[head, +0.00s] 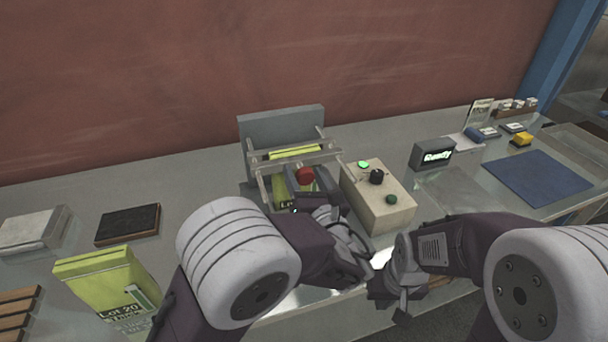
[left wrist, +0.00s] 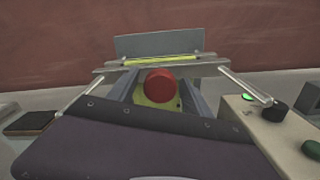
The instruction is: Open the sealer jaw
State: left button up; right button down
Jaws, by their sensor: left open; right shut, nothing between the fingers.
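The sealer (head: 281,113) has a grey back plate and a metal jaw bar (head: 300,158) on side rods. A red knob (head: 304,175) sits at the front of the bar and also shows in the left wrist view (left wrist: 160,86). A yellow-green bag (head: 288,152) stands in the sealer, its top strip behind the bar. I cannot tell how wide the jaw gap is. My left gripper (head: 306,183) is open, with grey fingers on either side of the knob; contact is unclear. My right gripper (head: 393,297) is shut and empty, low in front of the control box.
A beige control box (head: 378,205) with green buttons and a black dial stands right of the sealer. A small display (head: 434,153) and blue mat (head: 535,178) lie further right. A yellow-green pouch (head: 105,285) and dark pad (head: 128,224) are at left.

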pick_arm(q)
jog(key=shift+s, duration=0.1)
grip_shut()
dwell(1.3)
